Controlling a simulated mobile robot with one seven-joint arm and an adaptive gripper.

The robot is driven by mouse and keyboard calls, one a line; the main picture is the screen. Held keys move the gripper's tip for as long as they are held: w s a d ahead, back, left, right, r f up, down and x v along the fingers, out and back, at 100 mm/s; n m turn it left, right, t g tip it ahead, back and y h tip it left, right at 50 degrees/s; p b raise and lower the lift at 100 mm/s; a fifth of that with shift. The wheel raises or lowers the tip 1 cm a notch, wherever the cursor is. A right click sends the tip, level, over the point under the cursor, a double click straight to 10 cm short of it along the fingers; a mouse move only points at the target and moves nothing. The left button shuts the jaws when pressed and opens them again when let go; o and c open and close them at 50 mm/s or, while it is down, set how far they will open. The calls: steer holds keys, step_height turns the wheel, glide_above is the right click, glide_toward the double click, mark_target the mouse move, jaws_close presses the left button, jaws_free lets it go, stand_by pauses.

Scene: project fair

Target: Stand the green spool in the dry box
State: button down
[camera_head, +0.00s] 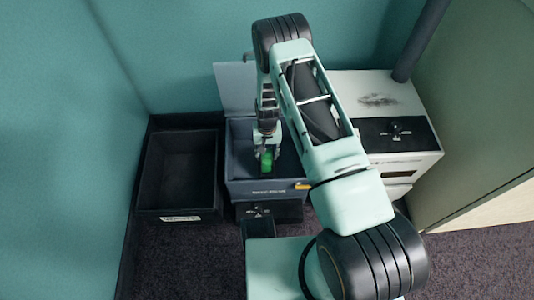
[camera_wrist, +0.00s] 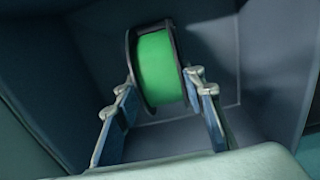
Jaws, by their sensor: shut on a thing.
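The green spool (camera_wrist: 159,68) has black flanges and sits between the two fingers of my gripper (camera_wrist: 165,88) in the wrist view. My gripper is shut on it. In the head view the green spool (camera_head: 267,160) shows under my gripper (camera_head: 267,152), inside the outline of the dark blue-grey dry box (camera_head: 262,188). The dry box's grey lid (camera_head: 233,85) stands open at the back. In the wrist view the box's inner walls (camera_wrist: 270,55) surround the spool. I cannot tell whether the spool touches the box floor.
An empty black bin (camera_head: 180,172) with a white label stands left of the dry box. A white machine (camera_head: 415,150) with a black panel stands to the right. A dark pole rises behind it. A teal wall closes the back, and dark carpet lies in front.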

steer(key=c, duration=1.2)
jaws_free()
step_height(320, 180, up, 12)
steer(key=shift+r, duration=0.1)
